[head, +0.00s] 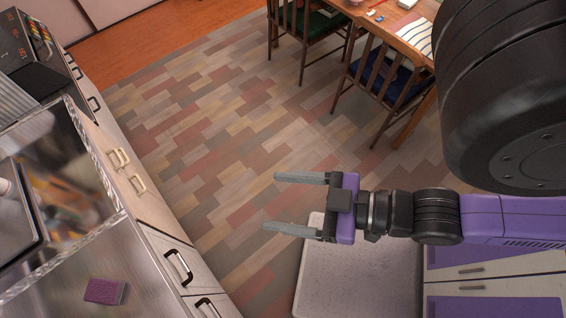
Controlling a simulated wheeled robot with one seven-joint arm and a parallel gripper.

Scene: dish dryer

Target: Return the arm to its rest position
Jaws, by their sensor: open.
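My gripper (274,204) is at the middle right of the head view, pointing left. Its two grey fingers are apart and nothing is between them. It hangs over the tiled floor (215,130), clear of the counter. My purple and black arm reaches in from the right edge, and a large black part of my arm fills the upper right corner.
A steel counter (150,285) with a purple sponge (105,291) and a sink is at the left. Drawer handles (179,267) face the floor. Chairs (385,75) and a table (400,15) stand at the top right. A pale slab (312,285) lies below the gripper.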

